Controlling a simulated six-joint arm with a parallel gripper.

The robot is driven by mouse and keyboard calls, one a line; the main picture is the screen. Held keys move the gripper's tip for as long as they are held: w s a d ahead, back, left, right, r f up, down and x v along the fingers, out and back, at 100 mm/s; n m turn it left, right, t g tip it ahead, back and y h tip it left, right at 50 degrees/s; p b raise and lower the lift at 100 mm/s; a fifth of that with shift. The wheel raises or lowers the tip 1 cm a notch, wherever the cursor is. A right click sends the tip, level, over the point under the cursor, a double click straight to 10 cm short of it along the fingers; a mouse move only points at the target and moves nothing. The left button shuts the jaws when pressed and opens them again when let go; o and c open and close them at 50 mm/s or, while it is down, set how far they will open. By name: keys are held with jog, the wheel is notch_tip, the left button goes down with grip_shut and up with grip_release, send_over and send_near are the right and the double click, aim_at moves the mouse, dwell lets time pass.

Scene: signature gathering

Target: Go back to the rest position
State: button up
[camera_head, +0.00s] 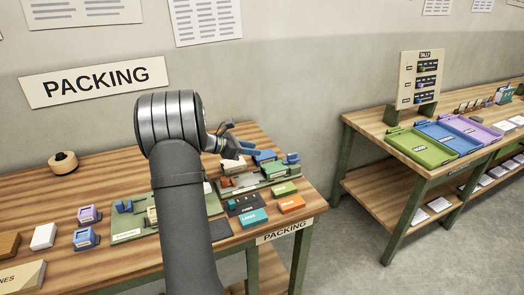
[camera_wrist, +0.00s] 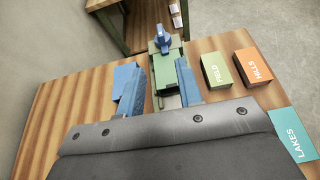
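My gripper (camera_head: 228,140) hangs over the back right part of the packing table (camera_head: 110,160), partly hidden behind my arm in the head view. In the wrist view the two fingers of my gripper (camera_wrist: 163,75) stand apart with nothing seen held between them. A green fixture with a blue knob (camera_wrist: 161,42) lies beyond and between the fingers. A blue block (camera_wrist: 126,82) is beside the left finger.
Green FIELD (camera_wrist: 215,70), orange HILLS (camera_wrist: 252,66) and teal LAKES (camera_wrist: 294,133) blocks lie on the table. Purple (camera_head: 88,214) and blue (camera_head: 85,238) stamps stand front left. A second table holds green (camera_head: 411,151), blue and purple trays. A floor gap separates the tables.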

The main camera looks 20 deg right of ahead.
aim_at(291, 154)
jog(key=shift+a+r, duration=0.15)
jog(key=shift+a, duration=0.2)
jog(key=shift+d, duration=0.1)
jog(key=x, duration=1.7)
jog(key=shift+d, duration=0.1)
